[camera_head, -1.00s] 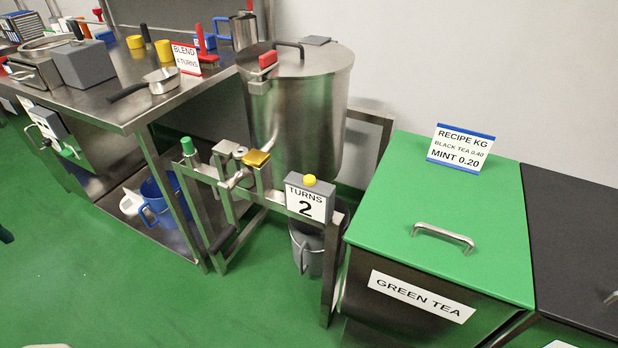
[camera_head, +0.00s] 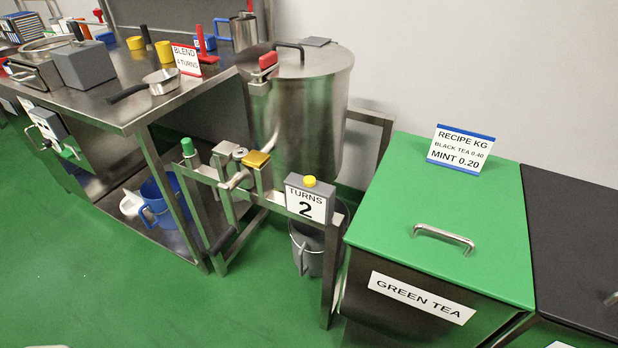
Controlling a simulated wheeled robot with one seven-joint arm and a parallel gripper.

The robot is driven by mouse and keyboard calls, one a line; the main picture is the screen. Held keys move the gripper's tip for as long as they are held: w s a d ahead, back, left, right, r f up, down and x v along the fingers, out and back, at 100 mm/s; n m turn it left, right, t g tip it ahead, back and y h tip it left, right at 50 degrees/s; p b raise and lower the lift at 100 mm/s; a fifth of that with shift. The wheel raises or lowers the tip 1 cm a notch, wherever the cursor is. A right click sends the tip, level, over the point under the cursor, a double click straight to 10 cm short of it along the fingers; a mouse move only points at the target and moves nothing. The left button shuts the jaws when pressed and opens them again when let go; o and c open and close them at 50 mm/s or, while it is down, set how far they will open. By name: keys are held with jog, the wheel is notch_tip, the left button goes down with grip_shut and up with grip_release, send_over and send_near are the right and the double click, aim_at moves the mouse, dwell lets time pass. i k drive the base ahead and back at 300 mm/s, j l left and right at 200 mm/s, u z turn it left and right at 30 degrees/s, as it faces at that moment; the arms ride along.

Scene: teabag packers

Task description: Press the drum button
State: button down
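The steel drum (camera_head: 310,110) stands upright in a steel frame in the head view, with a lid, a dark handle and a red latch (camera_head: 268,61). A green button (camera_head: 187,146) tops a short post at the frame's left end. A grey counter box (camera_head: 305,203) on the front of the frame reads "TURNS 2" and has a yellow button (camera_head: 310,181) on top. No label shows which one is the drum button. My gripper is not in view.
A steel bench (camera_head: 150,100) with a scoop and a "BLEND 4 TURNS" sign stands left. A green tea bin (camera_head: 400,200) with a recipe sign stands right. A grey bucket (camera_head: 312,248) sits under the drum. The green floor (camera_head: 120,290) in front is clear.

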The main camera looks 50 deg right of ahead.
aim_at(309, 180)
jog(key=l+z, duration=0.45)
jog(key=z, duration=0.25)
jog(key=l+z, duration=0.25)
jog(key=z, duration=0.15)
